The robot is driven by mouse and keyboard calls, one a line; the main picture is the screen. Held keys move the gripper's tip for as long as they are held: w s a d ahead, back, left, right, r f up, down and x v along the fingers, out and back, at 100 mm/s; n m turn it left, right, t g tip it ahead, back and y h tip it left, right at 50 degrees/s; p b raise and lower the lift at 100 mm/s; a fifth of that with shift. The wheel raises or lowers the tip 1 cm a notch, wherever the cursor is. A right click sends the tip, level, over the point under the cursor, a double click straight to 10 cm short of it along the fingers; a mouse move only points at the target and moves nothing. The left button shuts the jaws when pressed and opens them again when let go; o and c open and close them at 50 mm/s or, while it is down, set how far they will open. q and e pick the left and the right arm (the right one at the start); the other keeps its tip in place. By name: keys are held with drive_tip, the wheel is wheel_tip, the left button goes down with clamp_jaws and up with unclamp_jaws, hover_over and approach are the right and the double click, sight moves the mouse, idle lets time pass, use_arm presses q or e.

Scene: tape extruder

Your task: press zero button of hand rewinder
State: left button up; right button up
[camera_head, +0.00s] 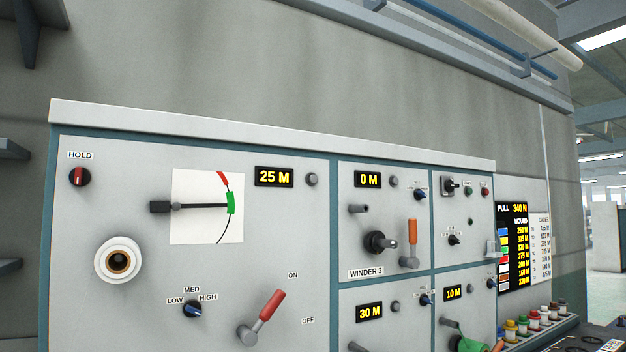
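No label reading hand rewinder or zero is legible. The panel marked WINDER 3 (366,273) has a display (367,180) reading 0 M, with a small grey button (393,181) just right of it. Below are a dark hub (380,243) and an orange handle (412,236). The large left panel has a display (274,177) reading 25 M with a grey button (312,179) beside it. Lower displays read 30 M (369,312) and 10 M (453,293), each with a button. Neither of my grippers is in view.
The left panel has a needle gauge (207,206), a red lever (265,315), a HOLD knob (80,176) and a white ring (118,260). A PULL 340 N screen (513,247) and several coloured spools (534,321) are at right. A floor area (603,308) shows at far right.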

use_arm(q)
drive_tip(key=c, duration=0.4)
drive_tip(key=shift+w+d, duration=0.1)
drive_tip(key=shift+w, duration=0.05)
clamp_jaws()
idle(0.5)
